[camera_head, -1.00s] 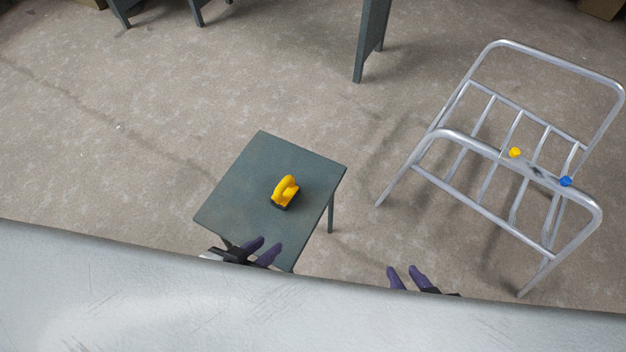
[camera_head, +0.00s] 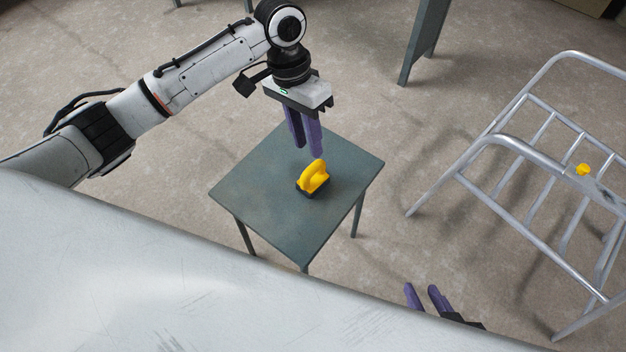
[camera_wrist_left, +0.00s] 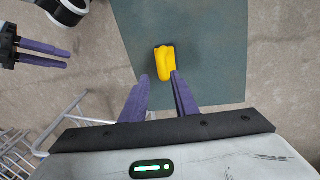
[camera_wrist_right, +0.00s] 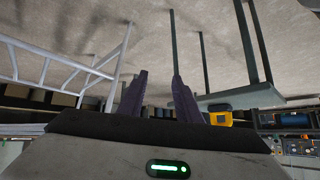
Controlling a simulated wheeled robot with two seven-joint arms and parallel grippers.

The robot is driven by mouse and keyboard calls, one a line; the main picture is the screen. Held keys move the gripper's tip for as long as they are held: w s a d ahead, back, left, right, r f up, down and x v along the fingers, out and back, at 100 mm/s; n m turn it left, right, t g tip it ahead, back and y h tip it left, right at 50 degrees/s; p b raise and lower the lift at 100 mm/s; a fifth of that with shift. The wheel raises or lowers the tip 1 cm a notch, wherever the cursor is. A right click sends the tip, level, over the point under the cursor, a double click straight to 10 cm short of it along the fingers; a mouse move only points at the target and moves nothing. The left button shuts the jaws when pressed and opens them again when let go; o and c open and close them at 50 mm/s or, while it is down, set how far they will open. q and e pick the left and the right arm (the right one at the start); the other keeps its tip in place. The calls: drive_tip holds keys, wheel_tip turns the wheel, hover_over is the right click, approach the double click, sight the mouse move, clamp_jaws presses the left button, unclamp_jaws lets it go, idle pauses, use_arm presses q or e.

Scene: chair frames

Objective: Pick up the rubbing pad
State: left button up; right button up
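The rubbing pad (camera_head: 314,178) has a yellow handle on a dark base. It rests on the small grey-green table (camera_head: 250,205). It also shows in the left wrist view (camera_wrist_left: 164,63), just beyond the fingertips, and in the right wrist view (camera_wrist_right: 221,118). My left gripper (camera_head: 307,150) points down above the table, close to the pad's far side. Its purple fingers are apart with nothing between them (camera_wrist_left: 160,78). My right gripper (camera_head: 423,288) is low in the head view, away from the table, with its fingers apart and empty (camera_wrist_right: 157,75).
A grey-green leg of other furniture (camera_head: 425,45) stands at the back. Floor between table and frame is clear.

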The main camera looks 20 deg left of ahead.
sight(312, 166)
use_arm(q)
drive_tip(key=f+b, duration=0.1)
drive_tip(key=f, duration=0.3)
drive_tip(key=shift+d+f, duration=0.1)
drive_tip(key=shift+d, duration=0.1)
drive_tip(key=f, duration=0.1)
drive_tip(key=f+b, duration=0.1)
drive_tip(key=f, duration=0.1)
drive_tip(key=f+b, duration=0.1)
drive_tip(key=shift+s+d+f, duration=0.2)
drive_tip(key=shift+d+f, duration=0.2)
drive_tip(key=shift+f, duration=0.3)
drive_tip(key=shift+d, duration=0.1)
use_arm(e)
drive_tip(key=shift+w+a+f, duration=0.1)
drive_tip(key=shift+a+f, duration=0.05)
drive_tip(key=shift+f, duration=0.55)
use_arm(q)
clamp_jaws()
use_arm(e)
drive_tip(key=shift+f, duration=0.1)
